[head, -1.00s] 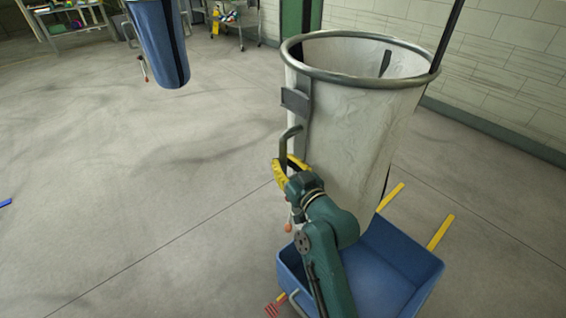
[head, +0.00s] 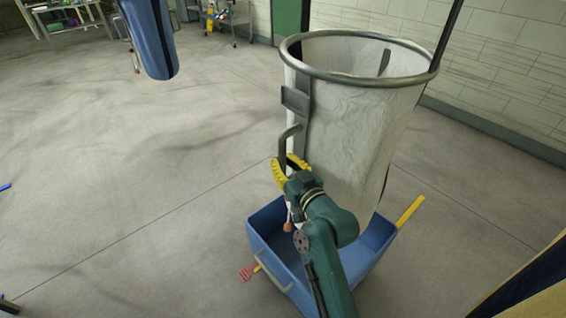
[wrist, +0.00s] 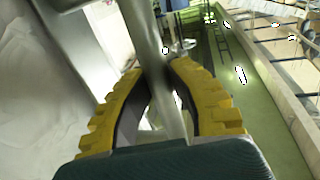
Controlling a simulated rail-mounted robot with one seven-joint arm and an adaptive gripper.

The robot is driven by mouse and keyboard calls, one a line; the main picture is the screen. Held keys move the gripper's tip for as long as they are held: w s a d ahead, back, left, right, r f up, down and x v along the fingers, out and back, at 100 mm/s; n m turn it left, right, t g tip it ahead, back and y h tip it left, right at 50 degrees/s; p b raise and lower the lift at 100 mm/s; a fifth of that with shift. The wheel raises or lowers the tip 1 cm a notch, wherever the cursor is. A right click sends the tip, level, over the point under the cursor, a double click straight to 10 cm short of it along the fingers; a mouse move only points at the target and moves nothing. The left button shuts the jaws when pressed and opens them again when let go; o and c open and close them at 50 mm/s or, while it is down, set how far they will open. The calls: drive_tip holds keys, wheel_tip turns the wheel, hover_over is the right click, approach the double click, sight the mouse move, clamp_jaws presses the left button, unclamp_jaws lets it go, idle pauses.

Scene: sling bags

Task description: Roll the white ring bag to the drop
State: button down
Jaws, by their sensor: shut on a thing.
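The white ring bag (head: 350,130) hangs upright and open-topped from a grey metal ring (head: 300,75), right of centre in the head view. A dark strap and a bent grey handle (head: 285,148) are on its left side. My gripper (head: 284,166), with yellow jaws, is shut on this handle. In the wrist view the jaws (wrist: 155,72) close on both sides of the grey handle bar (wrist: 146,35), with the white bag cloth (wrist: 40,90) to the left. The bag's lower end is partly hidden by my arm and a blue tray. I cannot make out which mark is the drop.
The blue tray (head: 268,235) is on the floor below the bag. A yellow bar (head: 410,212) lies right of it. A blue hanging bag (head: 150,40) is at upper left. A dark and yellow thing (head: 540,290) is at lower right.

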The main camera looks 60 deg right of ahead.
idle(0.3)
drive_tip(key=c, duration=0.9)
unclamp_jaws()
drive_tip(key=v, duration=1.2)
